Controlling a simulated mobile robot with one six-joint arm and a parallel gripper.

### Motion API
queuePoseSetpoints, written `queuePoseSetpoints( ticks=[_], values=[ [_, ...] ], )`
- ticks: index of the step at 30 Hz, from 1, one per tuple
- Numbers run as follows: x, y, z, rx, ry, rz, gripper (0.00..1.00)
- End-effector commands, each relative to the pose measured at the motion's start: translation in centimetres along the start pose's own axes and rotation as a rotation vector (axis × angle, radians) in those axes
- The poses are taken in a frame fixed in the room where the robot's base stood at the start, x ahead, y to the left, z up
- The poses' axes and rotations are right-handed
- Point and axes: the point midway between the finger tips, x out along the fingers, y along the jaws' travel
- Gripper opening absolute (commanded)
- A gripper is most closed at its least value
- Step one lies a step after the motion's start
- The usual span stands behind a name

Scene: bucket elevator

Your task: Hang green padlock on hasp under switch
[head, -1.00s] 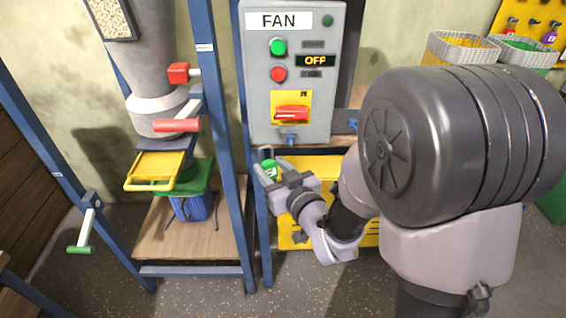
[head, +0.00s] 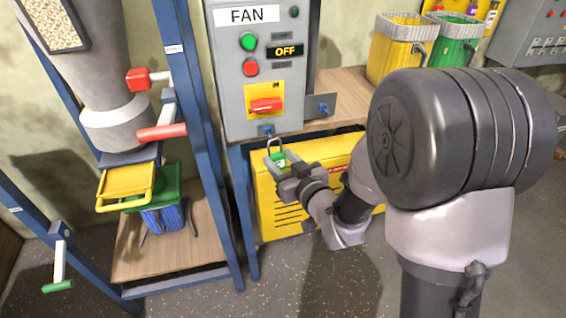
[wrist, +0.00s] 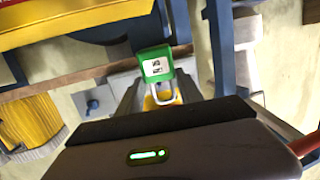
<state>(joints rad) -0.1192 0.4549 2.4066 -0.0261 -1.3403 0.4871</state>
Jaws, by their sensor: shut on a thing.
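The green padlock (head: 280,161) is held in my gripper (head: 277,160), its silver shackle pointing up. In the head view it is just below the blue hasp (head: 267,130), apart from it as far as I can tell. The hasp is under the red switch (head: 266,105) on its yellow plate. In the wrist view the padlock (wrist: 155,64) shows its white label between the fingers of my gripper (wrist: 157,90), its shackle pointing down in that picture. The hasp cannot be made out clearly in the wrist view.
The grey FAN box (head: 229,70) carries the switch. A grey bracket with a blue piece (head: 323,107) stands out at its right. A yellow cabinet (head: 262,205) is below, and a blue post (head: 198,150) is at the left. Yellow (head: 392,50) and green (head: 450,42) bins stand at the back right.

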Motion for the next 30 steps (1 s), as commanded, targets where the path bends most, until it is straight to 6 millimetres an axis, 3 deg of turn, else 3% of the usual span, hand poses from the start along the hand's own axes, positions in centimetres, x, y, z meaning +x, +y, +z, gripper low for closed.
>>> queuePoseSetpoints(
  ticks=[9,30],
  values=[
    [2.1,0.4,-0.6,-0.001,0.001,-0.001,0.0],
    [2.2,0.5,-0.4,-0.001,0.001,0.0,0.0]
  ],
)
